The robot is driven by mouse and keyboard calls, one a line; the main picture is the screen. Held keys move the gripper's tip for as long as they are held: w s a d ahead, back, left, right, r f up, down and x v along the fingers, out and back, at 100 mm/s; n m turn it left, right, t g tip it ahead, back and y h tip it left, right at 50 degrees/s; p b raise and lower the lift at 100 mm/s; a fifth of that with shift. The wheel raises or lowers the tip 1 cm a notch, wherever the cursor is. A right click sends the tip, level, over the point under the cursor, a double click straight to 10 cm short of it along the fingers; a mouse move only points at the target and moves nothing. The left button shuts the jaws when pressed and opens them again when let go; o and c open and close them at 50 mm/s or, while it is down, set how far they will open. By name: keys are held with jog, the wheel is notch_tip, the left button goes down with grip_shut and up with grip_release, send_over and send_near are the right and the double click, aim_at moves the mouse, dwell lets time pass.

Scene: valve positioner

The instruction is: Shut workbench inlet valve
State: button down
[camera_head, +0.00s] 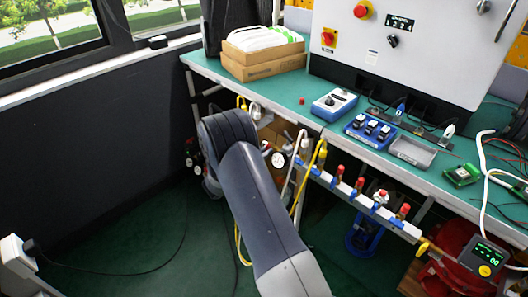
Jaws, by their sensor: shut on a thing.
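The workbench (283,103) has a green top and runs from the upper left to the right. Small gauges, pipes and hoses sit under its left part; one round white gauge (278,160) shows just right of my arm. I cannot make out the inlet valve; my arm's dark rounded joint covers part of this area. My forearm reaches from the bottom middle up to the bench's left part. My gripper is hidden behind the arm, so its jaws and anything between them do not show.
A pale manifold rail (365,203) with several red-and-brass fittings runs along the bench front. A yellow hose (306,180) hangs beside my arm. A cardboard box (262,62), a blue switch box (335,104) and a grey tray (412,152) stand on top. The floor at left is mostly clear.

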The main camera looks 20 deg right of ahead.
jog(key=shift+n, duration=0.5)
jog(key=shift+f, duration=0.1)
jog(key=c, duration=1.5)
grip_release()
jog(key=p+v, duration=0.1)
jog(key=v, duration=0.9)
jog(key=shift+s+a, duration=0.15)
jog(key=shift+a, duration=0.25)
